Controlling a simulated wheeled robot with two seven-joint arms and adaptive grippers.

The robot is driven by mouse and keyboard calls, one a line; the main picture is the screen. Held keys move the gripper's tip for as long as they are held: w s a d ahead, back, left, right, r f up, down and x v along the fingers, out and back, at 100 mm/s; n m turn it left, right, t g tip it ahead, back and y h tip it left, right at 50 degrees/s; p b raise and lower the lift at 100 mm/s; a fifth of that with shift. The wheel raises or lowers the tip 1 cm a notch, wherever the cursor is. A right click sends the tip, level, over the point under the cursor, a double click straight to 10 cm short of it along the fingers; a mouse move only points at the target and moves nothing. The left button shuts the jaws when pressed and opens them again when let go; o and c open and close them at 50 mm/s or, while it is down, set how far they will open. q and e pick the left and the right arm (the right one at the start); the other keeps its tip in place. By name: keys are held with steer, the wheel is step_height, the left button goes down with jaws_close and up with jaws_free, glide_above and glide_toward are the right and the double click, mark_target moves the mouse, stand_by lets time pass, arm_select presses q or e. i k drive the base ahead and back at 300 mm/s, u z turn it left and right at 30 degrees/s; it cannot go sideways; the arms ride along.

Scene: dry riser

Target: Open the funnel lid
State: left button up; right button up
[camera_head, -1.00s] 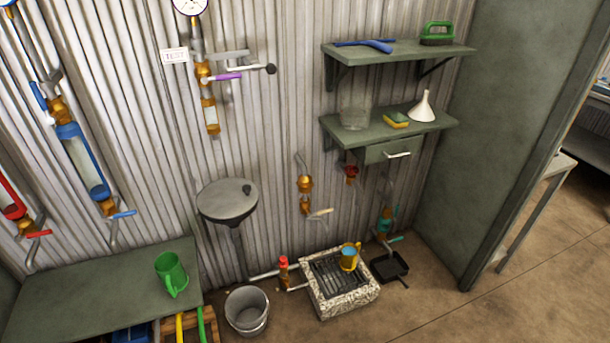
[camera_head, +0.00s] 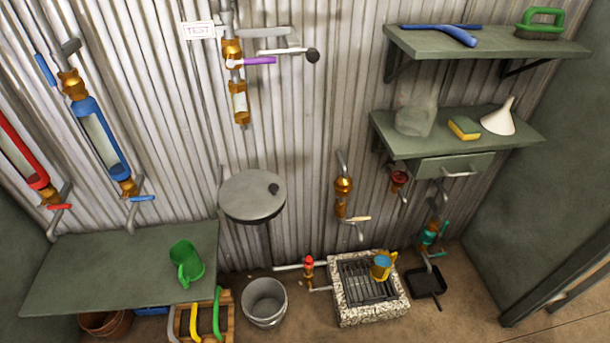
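The funnel lid (camera_head: 250,194) is a round grey disc with a small dark knob (camera_head: 273,188) near its right edge. It lies flat on top of the grey funnel (camera_head: 254,216), which is fixed to the corrugated wall above a pipe. The lid looks closed. A separate white funnel (camera_head: 498,117) stands upside down on the lower right shelf. Neither of my grippers shows in the head view.
A green table (camera_head: 120,270) with a green mug (camera_head: 187,264) stands left of the funnel. A metal bucket (camera_head: 265,300) and a stone-rimmed drain (camera_head: 371,314) are on the floor below. Wall pipes with a purple-handled valve (camera_head: 258,61) hang above. Shelves (camera_head: 480,51) are at right.

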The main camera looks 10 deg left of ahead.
mark_target(254, 194)
steer(key=u, duration=0.2)
steer(key=i, duration=0.9)
steer(key=u, duration=0.5)
